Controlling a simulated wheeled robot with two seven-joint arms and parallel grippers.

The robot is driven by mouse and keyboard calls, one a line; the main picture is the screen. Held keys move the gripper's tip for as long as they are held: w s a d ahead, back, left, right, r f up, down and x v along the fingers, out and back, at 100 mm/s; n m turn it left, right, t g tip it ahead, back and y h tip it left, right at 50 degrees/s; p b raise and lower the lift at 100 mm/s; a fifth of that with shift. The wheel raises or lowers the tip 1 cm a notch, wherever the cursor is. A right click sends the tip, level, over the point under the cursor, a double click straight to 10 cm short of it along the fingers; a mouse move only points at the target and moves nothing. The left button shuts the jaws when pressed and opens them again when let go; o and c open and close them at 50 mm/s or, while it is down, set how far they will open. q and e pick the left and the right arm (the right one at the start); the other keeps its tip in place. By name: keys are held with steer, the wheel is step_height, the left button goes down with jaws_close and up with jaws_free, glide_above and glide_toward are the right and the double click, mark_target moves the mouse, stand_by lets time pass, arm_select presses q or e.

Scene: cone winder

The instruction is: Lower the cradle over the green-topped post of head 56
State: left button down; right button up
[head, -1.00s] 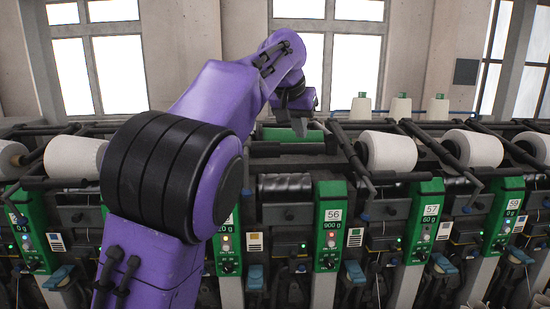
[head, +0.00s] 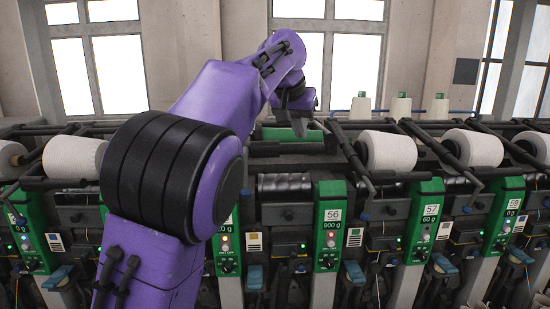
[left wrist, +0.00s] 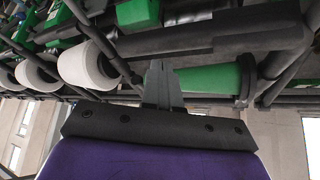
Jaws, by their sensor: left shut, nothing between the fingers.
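Head 56 has a green panel (head: 330,226) marked 56 and 900 g on top of its grey post. A dark ribbed drum (head: 285,185) lies just left of it. Above and behind the drum, a green tube (head: 272,134) lies crosswise by the dark bars of the raised cradle (head: 347,150). My left gripper (head: 300,127) points down at the tube's right part. In the left wrist view, its shut, empty fingers (left wrist: 160,68) overlap the green tube (left wrist: 218,80) and end near a dark bar (left wrist: 215,40). Whether they touch is unclear. My right gripper is out of view.
White yarn cones stand out on neighbouring heads, one to the right (head: 390,151) and one to the left (head: 74,158). Head 57's green panel (head: 425,222) is further right. My purple left arm covers much of the heads left of 56.

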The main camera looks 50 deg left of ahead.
mark_target(299, 147)
arm_select(q)
steer(key=shift+f+b, duration=0.7)
steer(key=shift+f, duration=0.45)
steer(key=shift+f+b, duration=1.1)
steer(key=shift+f, duration=0.65)
steer(key=r+p, duration=0.1)
steer(key=r, duration=0.1)
steer(key=s+d+r+p, duration=0.1)
steer(key=r+p, duration=0.1)
steer(key=s+d+r+p, duration=0.1)
steer(key=p, duration=0.1)
steer(key=shift+d+r, duration=0.15)
steer(key=shift+r, duration=0.25)
steer(key=shift+s+d+r, duration=0.3)
steer(key=shift+d+r, duration=0.2)
steer(key=shift+r, duration=0.25)
steer(key=shift+a, duration=0.15)
